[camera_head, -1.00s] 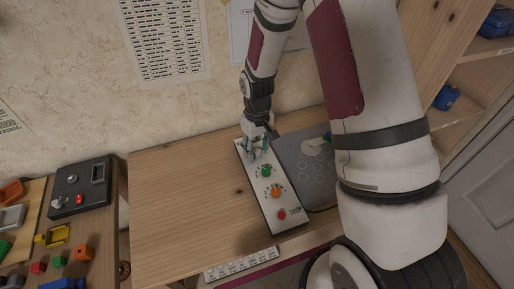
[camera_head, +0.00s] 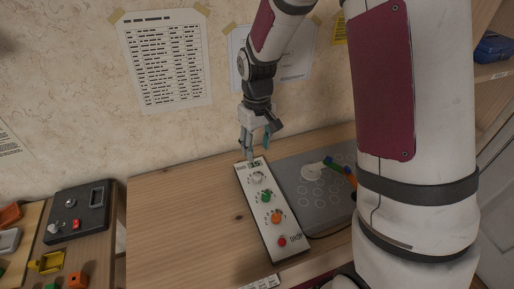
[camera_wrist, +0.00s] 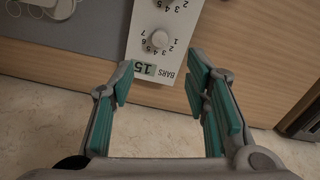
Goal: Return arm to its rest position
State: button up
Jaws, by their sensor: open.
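My gripper (camera_head: 254,152) is open and empty, above the far end of a white control panel on the wooden table. In the wrist view my gripper (camera_wrist: 163,100) shows two teal-padded fingers spread wide apart, with nothing between them. The control panel (camera_head: 270,228) has a white knob, a green knob, an orange knob and a red button in a row. In the wrist view the panel (camera_wrist: 143,45) shows a white knob (camera_wrist: 159,40) and a small display (camera_wrist: 145,68) reading 15, beside the printed word BARS.
A grey board (camera_head: 325,205) with circle markings lies right of the panel. A dark box (camera_head: 78,212) stands at the left, near coloured blocks. The wooden table (camera_head: 180,215) is clear left of the panel. A papered wall (camera_head: 60,70) rises behind, with shelves at the right.

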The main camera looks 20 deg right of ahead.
jog(key=s+r+t, duration=0.1)
jog(key=s+r, duration=0.4)
jog(key=r, duration=0.4)
jog(key=s+r+m+t, duration=0.1)
jog(key=s+r, duration=0.5)
jog(key=s, duration=0.4)
jog(key=s+r+m+t, duration=0.2)
jog(key=s+r, duration=0.3)
jog(key=s, duration=0.5)
jog(key=shift+d+r, duration=0.2)
jog(key=shift+r, duration=0.2)
